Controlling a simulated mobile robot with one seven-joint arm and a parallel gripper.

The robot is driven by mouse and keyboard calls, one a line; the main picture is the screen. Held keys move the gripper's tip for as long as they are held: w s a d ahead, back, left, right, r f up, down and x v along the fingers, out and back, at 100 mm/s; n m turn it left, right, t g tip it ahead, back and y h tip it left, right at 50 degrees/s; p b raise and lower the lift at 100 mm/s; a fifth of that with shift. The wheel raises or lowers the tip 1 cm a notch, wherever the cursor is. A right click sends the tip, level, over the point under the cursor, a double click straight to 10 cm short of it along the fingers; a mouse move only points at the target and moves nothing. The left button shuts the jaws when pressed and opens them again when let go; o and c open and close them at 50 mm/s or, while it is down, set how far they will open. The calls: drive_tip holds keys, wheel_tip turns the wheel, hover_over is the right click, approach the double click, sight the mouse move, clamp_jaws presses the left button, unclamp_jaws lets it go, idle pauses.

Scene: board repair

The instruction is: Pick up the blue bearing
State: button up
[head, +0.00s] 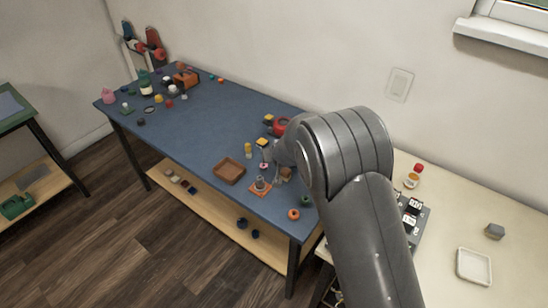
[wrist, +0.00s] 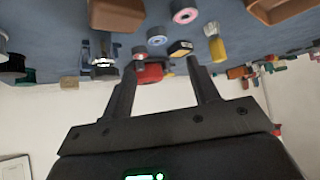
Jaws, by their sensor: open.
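A small pale-blue ring, which looks like the blue bearing (wrist: 157,37), lies on the blue tabletop in the wrist view, where the table appears at the top. My gripper (wrist: 165,62) is open and empty. Its two fingers point toward the tabletop, and the ring appears between and beyond their tips. I cannot tell the gap between them. In the head view my gripper (head: 270,155) is low over the front right part of the blue workbench (head: 205,130), partly hidden by my arm. I cannot pick out the blue ring there.
Near the ring in the wrist view are a pink ring (wrist: 184,12), a yellow-and-black piece (wrist: 181,48), a yellow-handled piece (wrist: 217,46), a red object (wrist: 150,73) and a brown block (wrist: 115,15). A brown tray (head: 229,171) is left of my gripper. The bench's middle is mostly clear.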

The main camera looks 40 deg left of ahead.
drive_tip(key=x, duration=0.3)
drive_tip(key=shift+w+a+f, duration=0.2)
drive_tip(key=shift+f, duration=0.1)
drive_tip(key=shift+x, duration=2.65)
drive_tip(key=shift+d+f, duration=0.15)
drive_tip(key=shift+d, duration=0.05)
drive_tip(key=shift+c, duration=0.3)
drive_tip(key=c, duration=1)
